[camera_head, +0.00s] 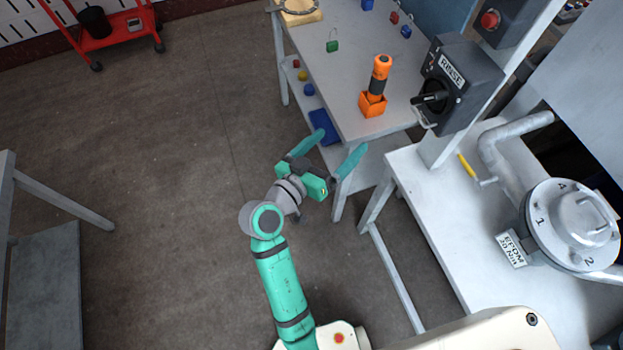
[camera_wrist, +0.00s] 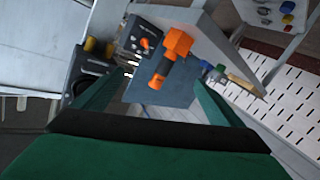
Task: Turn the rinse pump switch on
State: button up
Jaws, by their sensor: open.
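The rinse switch is a dark box (camera_head: 455,85) with a white "RINSE" label and a black rotary handle (camera_head: 431,98), mounted on a pale post at the right. A small metal hasp or shackle hangs by the handle. My gripper (camera_head: 336,146) is open and empty, in front of the grey table and lower left of the switch, apart from it. In the wrist view, the open green fingers (camera_wrist: 152,102) frame an orange and black tool. Which dark box in that view is the rinse switch I cannot tell for sure.
Another box with a red button (camera_head: 490,20) sits above. A metal valve housing (camera_head: 570,225) and pipe (camera_head: 510,135) stand on the right bench. Open floor lies left.

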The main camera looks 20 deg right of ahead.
jog(key=s+a+f+n+t+y, duration=0.2)
jog(key=s+a+f+n+y, duration=0.1)
jog(key=a+f, duration=0.4)
notch_tip(320, 180, down, 2)
jog(key=shift+f+n+t+y, duration=0.25)
jog(key=shift+n+t+y, duration=0.15)
jog(key=shift+n+y, duration=0.65)
jog(key=shift+s, duration=0.1)
